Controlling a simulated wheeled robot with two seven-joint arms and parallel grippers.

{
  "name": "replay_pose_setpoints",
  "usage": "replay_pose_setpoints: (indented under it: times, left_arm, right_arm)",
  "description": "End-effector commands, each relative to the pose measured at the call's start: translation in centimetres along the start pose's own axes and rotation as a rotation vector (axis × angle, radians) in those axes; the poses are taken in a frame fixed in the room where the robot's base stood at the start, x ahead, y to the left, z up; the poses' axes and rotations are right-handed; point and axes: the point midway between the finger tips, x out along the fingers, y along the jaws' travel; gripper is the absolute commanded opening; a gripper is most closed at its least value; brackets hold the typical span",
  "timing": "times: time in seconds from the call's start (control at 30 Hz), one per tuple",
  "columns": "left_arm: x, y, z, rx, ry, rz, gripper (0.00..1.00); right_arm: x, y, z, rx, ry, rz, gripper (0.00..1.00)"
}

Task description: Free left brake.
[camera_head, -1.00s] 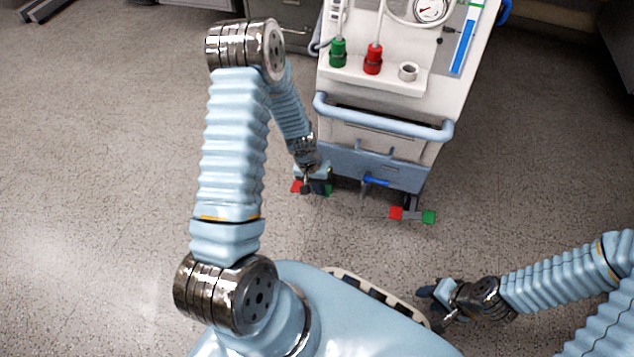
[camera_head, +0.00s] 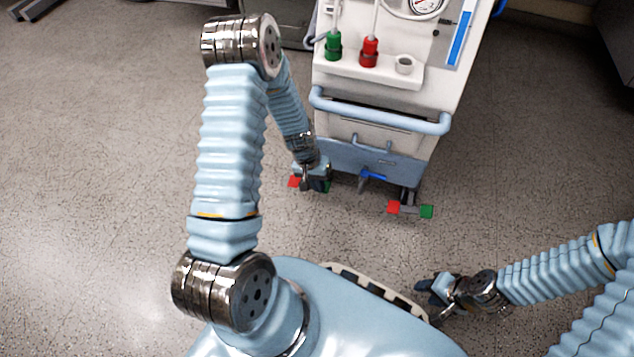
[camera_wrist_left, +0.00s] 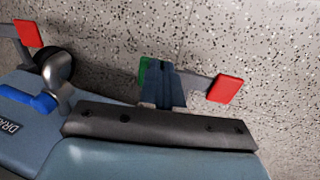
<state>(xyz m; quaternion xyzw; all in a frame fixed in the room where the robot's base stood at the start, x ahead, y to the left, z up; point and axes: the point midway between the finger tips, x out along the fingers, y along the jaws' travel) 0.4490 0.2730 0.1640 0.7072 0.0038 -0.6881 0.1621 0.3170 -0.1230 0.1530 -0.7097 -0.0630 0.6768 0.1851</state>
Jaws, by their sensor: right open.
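The left brake is a pedal bar at the foot of the white and blue cart (camera_head: 385,135), with a red end (camera_head: 294,182) and a green end (camera_head: 327,188). In the left wrist view its red end (camera_wrist_left: 227,89) is clear, while its green end (camera_wrist_left: 146,70) is partly hidden by my left gripper's fingers. My left gripper (camera_head: 316,184) points down at this pedal; its fingers look together, over or against the green side. Contact cannot be told. My right gripper (camera_head: 437,297) is open and empty, low and away from the cart.
A second brake, with red (camera_head: 393,207) and green (camera_head: 427,211) ends, is at the cart's right foot. A blue lever (camera_head: 373,176) sits between the brakes. A push handle (camera_head: 380,112) crosses the cart front above. Speckled floor (camera_head: 110,170) is free at left.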

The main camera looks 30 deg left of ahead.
Motion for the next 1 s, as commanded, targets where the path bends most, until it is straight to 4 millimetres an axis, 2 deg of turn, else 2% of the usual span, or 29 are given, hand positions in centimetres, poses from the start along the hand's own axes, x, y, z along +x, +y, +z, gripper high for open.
replay_pose_setpoints:
  times: [0.5, 1.0]
  left_arm:
    - [1.5, 1.0, 0.0, 0.002, -0.001, 0.001, 0.0]
    - [1.9, 1.2, 0.0, 0.002, -0.001, 0.001, 0.0]
  right_arm:
    - [1.2, 0.5, -0.1, 0.001, 0.003, 0.0, 0.43]
    - [1.5, 0.6, -0.1, 0.001, 0.004, 0.0, 0.43]
